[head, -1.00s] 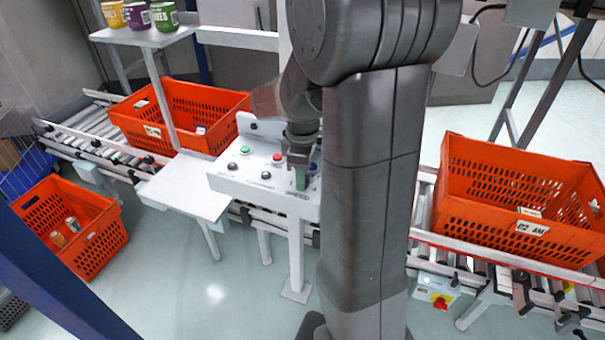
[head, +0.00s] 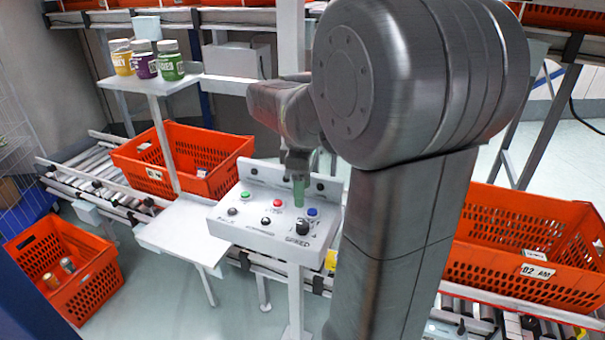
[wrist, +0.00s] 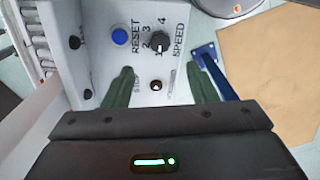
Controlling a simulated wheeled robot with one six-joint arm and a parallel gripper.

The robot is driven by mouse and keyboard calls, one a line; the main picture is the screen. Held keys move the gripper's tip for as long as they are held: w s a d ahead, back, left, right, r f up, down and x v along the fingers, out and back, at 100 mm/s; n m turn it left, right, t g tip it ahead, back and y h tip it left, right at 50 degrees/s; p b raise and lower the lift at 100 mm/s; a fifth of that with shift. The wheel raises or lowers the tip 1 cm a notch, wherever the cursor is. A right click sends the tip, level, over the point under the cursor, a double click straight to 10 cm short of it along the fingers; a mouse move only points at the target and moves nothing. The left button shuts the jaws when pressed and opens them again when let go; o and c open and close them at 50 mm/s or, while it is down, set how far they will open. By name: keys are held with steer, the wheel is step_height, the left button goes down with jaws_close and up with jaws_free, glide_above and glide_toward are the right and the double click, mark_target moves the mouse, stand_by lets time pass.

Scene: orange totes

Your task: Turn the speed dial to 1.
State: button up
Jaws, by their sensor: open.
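The black speed dial (head: 302,228) sits at the right front of the white control panel (head: 232,226), above the word SPEED. In the wrist view the dial (wrist: 160,43) is ringed by the numerals 1 to 4. A light mark shows on its side toward the 1 and 2, but I cannot tell the exact setting. My gripper (head: 299,192) hangs above the panel, apart from the dial.
The panel also has a blue RESET button (wrist: 120,37), a green button (head: 245,196), a red button (head: 278,203) and black knobs. Jars (head: 145,62) stand on a shelf. Orange totes (head: 190,160) rest on the conveyor on both sides.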

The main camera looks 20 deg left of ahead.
mark_target(302, 224)
step_height(302, 224, up, 4)
steer(key=shift+f, duration=0.15)
steer(key=shift+f, duration=0.1)
stand_by(0.4)
step_height(302, 224, down, 14)
steer(key=shift+r, duration=0.1)
stand_by(0.4)
steer(key=shift+r, duration=0.15)
